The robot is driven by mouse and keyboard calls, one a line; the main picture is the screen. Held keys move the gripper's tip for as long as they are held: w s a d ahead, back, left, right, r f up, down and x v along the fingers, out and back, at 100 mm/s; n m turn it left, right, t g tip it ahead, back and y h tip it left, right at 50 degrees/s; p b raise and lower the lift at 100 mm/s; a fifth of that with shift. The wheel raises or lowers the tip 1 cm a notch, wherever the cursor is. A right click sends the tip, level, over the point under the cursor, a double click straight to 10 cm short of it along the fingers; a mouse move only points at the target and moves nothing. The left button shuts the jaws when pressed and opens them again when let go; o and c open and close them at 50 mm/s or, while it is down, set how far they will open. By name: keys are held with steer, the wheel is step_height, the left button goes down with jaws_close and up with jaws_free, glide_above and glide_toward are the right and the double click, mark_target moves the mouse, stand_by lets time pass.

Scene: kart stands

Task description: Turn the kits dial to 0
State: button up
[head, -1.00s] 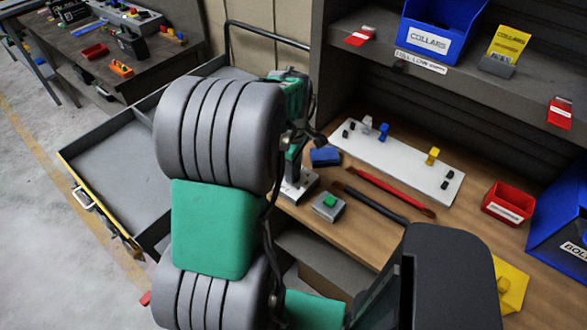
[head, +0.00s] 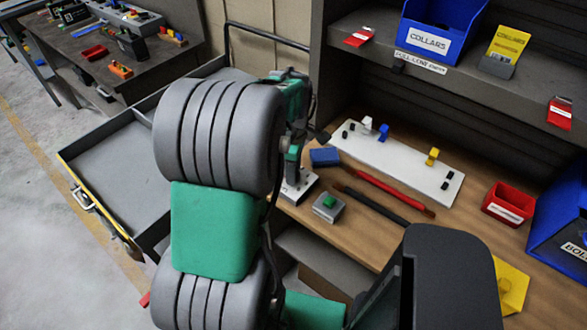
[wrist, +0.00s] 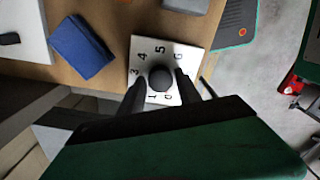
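The dial is a dark round knob (wrist: 160,78) on a white square plate (wrist: 137,45) printed with numbers. In the wrist view 3, 4, 5 and 6 show around the far side, and 1 and a partly hidden 0 on the near side. My left finger covers part of the ring. I cannot make out a pointer on the knob. My gripper (wrist: 161,76) is open, with one finger on each side of the knob and a narrow gap seeming to show at each side. In the head view the white plate (head: 303,186) is partly hidden by my arm.
A blue block (wrist: 82,48) lies beside the plate. A grey box with a green button (head: 329,206), red and black rods, and a white peg board (head: 395,165) share the bench. An open drawer (head: 125,165) juts out at left.

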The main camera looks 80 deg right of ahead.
steer(key=o, duration=0.3)
step_height(320, 180, up, 8)
steer(key=shift+f+b, duration=0.1)
steer(key=shift+b, duration=0.4)
steer(key=w+a+r+t+h, duration=0.1)
steer(key=w+a, duration=0.7)
steer(key=w, duration=0.3)
steer(key=w+a+r, duration=0.1)
steer(key=w+a, duration=0.7)
steer(key=w, duration=0.3)
steer(key=w+a+t, duration=0.1)
steer(key=w+a, duration=0.1)
steer(key=a, duration=1)
steer(key=w+a+f+t+y, duration=0.1)
steer(key=w+a, duration=0.1)
steer(key=a, duration=1.1)
steer(key=shift+a+t, duration=0.2)
steer(key=shift+t, duration=0.1)
